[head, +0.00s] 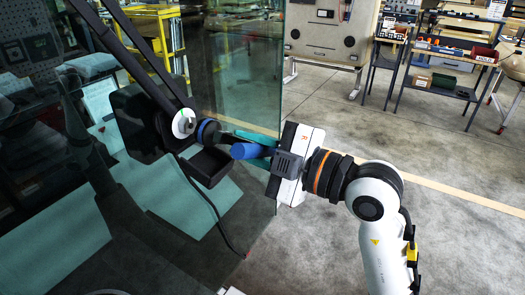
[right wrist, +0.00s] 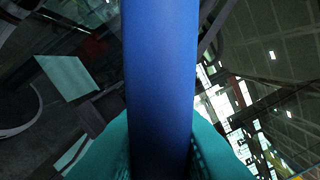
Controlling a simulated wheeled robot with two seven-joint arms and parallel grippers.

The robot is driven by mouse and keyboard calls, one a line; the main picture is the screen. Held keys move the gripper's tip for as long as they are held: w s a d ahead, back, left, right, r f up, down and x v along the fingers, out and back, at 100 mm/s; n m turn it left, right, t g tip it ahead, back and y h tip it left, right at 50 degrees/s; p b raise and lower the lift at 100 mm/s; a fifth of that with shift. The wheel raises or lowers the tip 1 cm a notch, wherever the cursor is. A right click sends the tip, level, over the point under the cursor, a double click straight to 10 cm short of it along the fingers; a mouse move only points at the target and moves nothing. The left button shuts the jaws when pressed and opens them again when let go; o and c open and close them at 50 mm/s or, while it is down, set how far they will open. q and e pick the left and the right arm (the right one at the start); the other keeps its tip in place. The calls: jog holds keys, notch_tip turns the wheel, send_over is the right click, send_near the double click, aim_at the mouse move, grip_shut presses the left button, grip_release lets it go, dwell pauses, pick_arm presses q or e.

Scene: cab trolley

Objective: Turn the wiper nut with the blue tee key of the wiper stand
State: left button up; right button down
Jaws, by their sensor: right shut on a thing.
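The blue tee key (head: 243,151) is in my right gripper (head: 258,151), in the middle of the head view. Its blue bar sticks out left of the teal fingers. In the right wrist view the blue bar (right wrist: 160,80) stands upright between both teal fingers. A dark round part with a blue face (head: 207,132) shows left of the gripper, close to the white disc (head: 183,123) at the base of the black wiper arms (head: 145,55). The wiper nut itself cannot be made out. I cannot tell whether the key touches it. My left gripper is out of view.
A glass pane (head: 235,80) stands just behind the gripper. A black box-like housing (head: 138,120) and a hanging black cable (head: 215,210) are near the wiper base. Shelves with bins (head: 450,50) stand far back.

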jog(key=shift+w+a, duration=0.45)
jog(key=shift+a, duration=0.15)
jog(key=shift+a+r+p, duration=0.1)
jog(key=shift+r+p, duration=0.1)
jog(key=shift+p, duration=0.15)
jog(key=m+p, duration=0.4)
jog(key=p, duration=0.2)
jog(key=shift+f+m+p, duration=0.15)
jog(key=shift+m+p, duration=0.3)
jog(key=shift+m, duration=0.15)
